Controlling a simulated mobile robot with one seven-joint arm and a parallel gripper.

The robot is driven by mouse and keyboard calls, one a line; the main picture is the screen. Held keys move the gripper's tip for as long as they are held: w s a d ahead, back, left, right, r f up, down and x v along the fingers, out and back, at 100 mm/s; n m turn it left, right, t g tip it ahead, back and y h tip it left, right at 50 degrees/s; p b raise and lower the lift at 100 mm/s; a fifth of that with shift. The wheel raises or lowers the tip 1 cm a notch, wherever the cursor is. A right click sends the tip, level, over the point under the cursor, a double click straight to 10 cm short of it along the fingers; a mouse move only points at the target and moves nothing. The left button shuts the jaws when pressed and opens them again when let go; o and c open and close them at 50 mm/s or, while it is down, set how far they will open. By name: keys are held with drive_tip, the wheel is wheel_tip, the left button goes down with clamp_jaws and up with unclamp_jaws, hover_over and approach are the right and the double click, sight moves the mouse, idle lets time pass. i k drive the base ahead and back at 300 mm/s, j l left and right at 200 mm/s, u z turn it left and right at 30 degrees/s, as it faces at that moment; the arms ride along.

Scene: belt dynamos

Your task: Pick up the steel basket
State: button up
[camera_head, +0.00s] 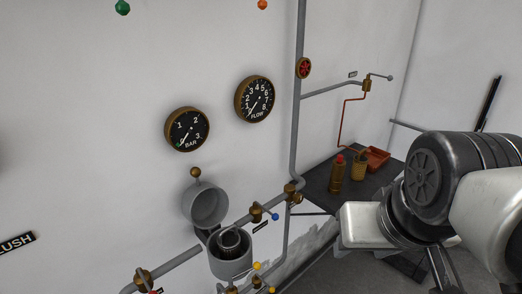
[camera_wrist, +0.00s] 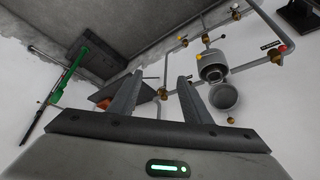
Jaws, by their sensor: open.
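The steel basket (camera_head: 229,239) appears as a dark, ribbed ring inside the mouth of a grey cylindrical housing (camera_head: 230,266) on the wall pipework. Most of the basket is hidden by the housing. The housing's round grey lid (camera_head: 205,204) hangs open behind it. In the wrist view the basket (camera_wrist: 211,73) sits in the housing (camera_wrist: 212,57), right of my fingers, with the lid (camera_wrist: 223,96) beside it. My gripper (camera_wrist: 160,76) is open and empty, apart from the basket. In the head view my arm is at the right, away from the housing.
Pipes with valves and coloured handles surround the housing; a blue-tipped lever (camera_head: 275,216) is close on its right. Two gauges, BAR (camera_head: 187,130) and FLOW (camera_head: 254,99), are above. A dark bench (camera_head: 317,185) at right holds a red-topped bottle (camera_head: 337,174), brass cup (camera_head: 358,167) and orange tray (camera_head: 377,157).

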sight(228, 240)
drive_tip(key=i+u, duration=0.3)
drive_tip(key=u, duration=0.2)
drive_tip(key=i+l+u, duration=0.15)
drive_tip(key=u, duration=0.35)
drive_tip(key=i+l+u, duration=0.3)
drive_tip(key=u, duration=0.2)
